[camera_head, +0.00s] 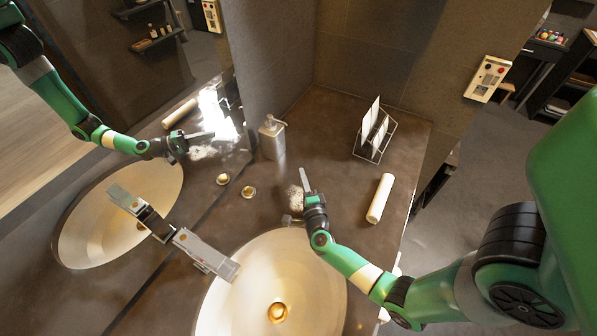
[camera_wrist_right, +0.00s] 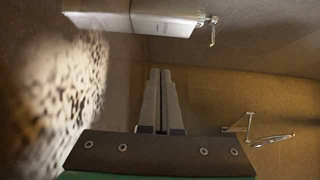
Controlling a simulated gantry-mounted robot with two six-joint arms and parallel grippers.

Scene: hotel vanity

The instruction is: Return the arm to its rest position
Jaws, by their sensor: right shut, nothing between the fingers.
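My right arm (camera_head: 345,262), green, reaches in from the right over the basin's right edge. Its right gripper (camera_head: 304,173) is above the dark counter, behind the basin. In the right wrist view the two fingers (camera_wrist_right: 160,75) are together with nothing between them. A pale speckled thing (camera_head: 295,197) lies beside the gripper and is blurred at left in the wrist view (camera_wrist_right: 65,95); I cannot tell whether they touch. My left gripper is not in view; the green arm at upper left is the mirror's reflection.
A soap dispenser (camera_head: 271,139) stands behind the gripper by the mirror. A wire rack (camera_head: 373,151) with upright cards and a white roll (camera_head: 380,198) are to the right. The round basin (camera_head: 215,306) and faucet (camera_head: 205,250) are in front. A small gold piece (camera_head: 248,191) lies left.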

